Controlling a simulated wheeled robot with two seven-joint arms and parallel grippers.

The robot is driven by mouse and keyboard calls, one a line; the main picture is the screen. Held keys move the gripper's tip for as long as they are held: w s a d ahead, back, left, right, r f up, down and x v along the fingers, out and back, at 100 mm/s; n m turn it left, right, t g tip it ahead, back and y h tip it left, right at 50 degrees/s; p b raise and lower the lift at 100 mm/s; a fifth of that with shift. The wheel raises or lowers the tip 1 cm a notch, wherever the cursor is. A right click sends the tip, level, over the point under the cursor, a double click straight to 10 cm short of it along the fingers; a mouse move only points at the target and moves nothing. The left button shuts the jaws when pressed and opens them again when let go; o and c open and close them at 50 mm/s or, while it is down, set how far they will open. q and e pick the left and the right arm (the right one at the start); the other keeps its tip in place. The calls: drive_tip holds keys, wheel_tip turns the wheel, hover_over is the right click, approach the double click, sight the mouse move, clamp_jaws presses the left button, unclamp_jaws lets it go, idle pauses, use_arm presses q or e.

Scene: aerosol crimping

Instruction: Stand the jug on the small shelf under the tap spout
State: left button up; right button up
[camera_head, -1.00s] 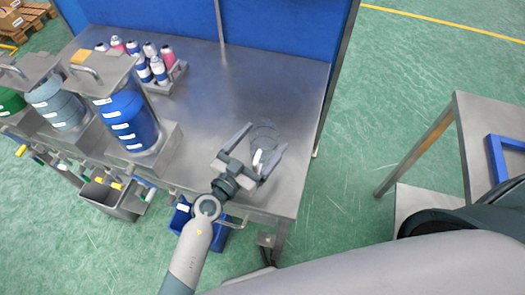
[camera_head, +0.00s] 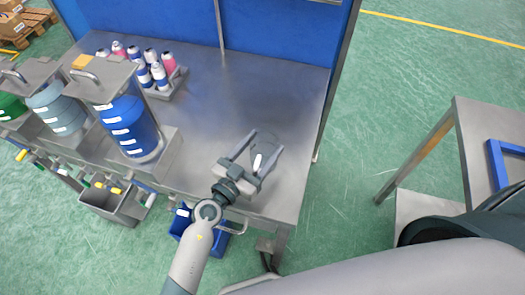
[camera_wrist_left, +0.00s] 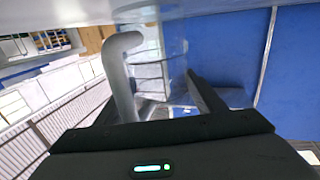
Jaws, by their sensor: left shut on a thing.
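A clear, greyish jug (camera_head: 264,143) stands at the table's front right corner, with a white patch on its near side. My left gripper (camera_head: 264,142) reaches over the table from the front and is shut on the jug, a finger on either side. In the left wrist view the see-through jug (camera_wrist_left: 150,60) is close ahead, with a thick grey curved bar, apparently its handle, at its left. Taps with yellow and green handles (camera_head: 115,188) line the front edge at the left. I cannot clearly make out the small shelf or a spout. My right gripper is not in view.
Blue (camera_head: 130,125), grey and green drums stand in metal frames at the left. A rack (camera_head: 165,85) of several small cans is behind them. A grey bin (camera_head: 112,205) and a blue bin (camera_head: 198,238) hang below the front edge. The middle of the table (camera_head: 240,90) is clear.

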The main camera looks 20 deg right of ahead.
use_arm(q)
drive_tip(key=shift+r+p, duration=0.3)
drive_tip(key=shift+r, duration=0.2)
wheel_tip(320, 180, up, 9)
drive_tip(key=p, duration=0.4)
drive_tip(key=a+r+n+t+y+b, duration=0.2)
drive_tip(key=a+b, duration=0.1)
drive_tip(key=a, duration=1.4)
drive_tip(key=a+r+n+t+y+b, duration=0.2)
drive_tip(key=a+y+b, duration=0.1)
drive_tip(key=a, duration=1.5)
drive_tip(key=shift+s+n+t+b, duration=0.3)
drive_tip(key=shift+t+b, duration=0.1)
